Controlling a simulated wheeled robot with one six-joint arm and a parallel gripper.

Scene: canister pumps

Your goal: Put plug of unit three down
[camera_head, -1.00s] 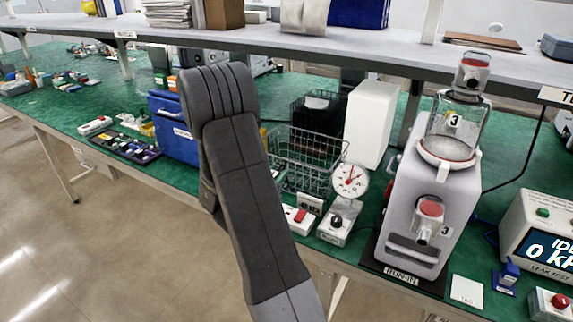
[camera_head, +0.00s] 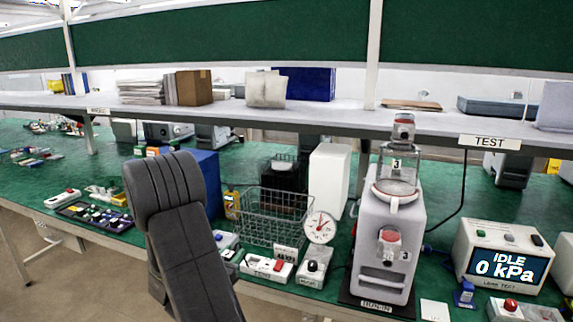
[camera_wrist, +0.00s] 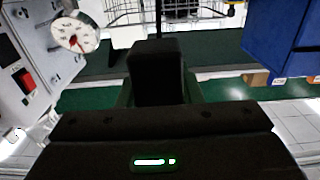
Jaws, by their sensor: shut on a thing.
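Unit three (camera_head: 388,225) is the grey pump with "3" labels at the right of the bench. It has a clear canister (camera_head: 397,165) with a red-topped part (camera_head: 404,127) above it. A red-faced fitting (camera_head: 389,237) is on its front. My gripper (camera_wrist: 158,70) shows in the wrist view as a dark shape in the middle, shut. What it holds, taken as the plug of unit three, is too dark to make out there. In the head view my arm hides the gripper and its load.
A wire basket (camera_head: 272,217), dial gauge (camera_head: 319,228) and small switch boxes (camera_head: 266,268) stand left of unit three. A blue bin (camera_wrist: 275,40) is at the wrist view's right. A leak tester (camera_head: 502,254) and small blue piece (camera_head: 464,294) are right. A shelf (camera_head: 270,119) runs above.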

